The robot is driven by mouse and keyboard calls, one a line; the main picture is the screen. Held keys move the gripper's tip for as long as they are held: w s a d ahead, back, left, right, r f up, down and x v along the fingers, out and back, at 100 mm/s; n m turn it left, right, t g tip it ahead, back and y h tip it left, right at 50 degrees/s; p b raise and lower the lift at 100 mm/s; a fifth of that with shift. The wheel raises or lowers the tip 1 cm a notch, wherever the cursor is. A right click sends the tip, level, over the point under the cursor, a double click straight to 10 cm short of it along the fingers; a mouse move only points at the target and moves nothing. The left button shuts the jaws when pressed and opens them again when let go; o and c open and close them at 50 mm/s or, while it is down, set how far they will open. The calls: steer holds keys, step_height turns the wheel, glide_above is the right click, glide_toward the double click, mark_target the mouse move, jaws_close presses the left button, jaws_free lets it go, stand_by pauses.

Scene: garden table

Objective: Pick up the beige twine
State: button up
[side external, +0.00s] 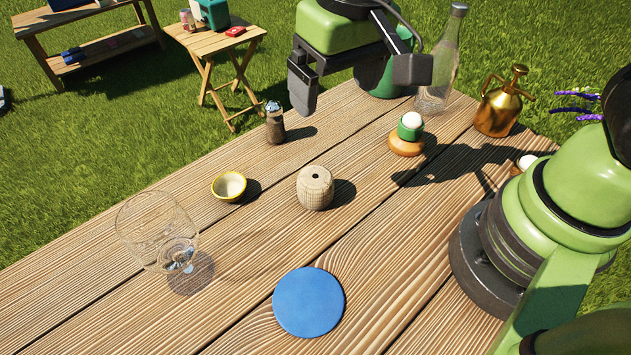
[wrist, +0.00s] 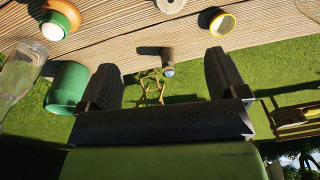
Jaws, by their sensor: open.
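The beige twine (side external: 315,187) is a short upright roll with a dark hole in its top, standing on the middle of the wooden table (side external: 240,300). In the wrist view the twine (wrist: 171,4) is cut off at the top edge. My gripper (side external: 358,88) is high over the far edge of the table, behind the twine and apart from it. In the wrist view my gripper (wrist: 162,85) shows two dark fingers spread wide with nothing between them.
A yellow bowl (side external: 229,186) and a clear glass (side external: 157,235) stand left of the twine. A blue disc (side external: 308,302) lies in front. A small shaker (side external: 275,123), a green-and-orange holder with a white ball (side external: 407,135), a bottle (side external: 439,65) and a brass sprayer (side external: 499,103) stand behind.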

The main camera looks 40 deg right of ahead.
steer(key=n+g+h, duration=0.1)
glide_above(316, 179)
steer(key=f, duration=0.8)
steer(key=shift+s+a+f, duration=0.1)
steer(key=shift+a+f, duration=0.05)
steer(key=shift+a, duration=0.15)
step_height(316, 179, down, 4)
steer(key=shift+d+f, duration=0.15)
steer(key=shift+f, duration=0.05)
steer(key=f, duration=0.5)
steer(key=shift+d+f, duration=0.25)
steer(key=shift+f, duration=0.05)
steer(key=shift+c, duration=0.5)
steer(key=c, duration=1)
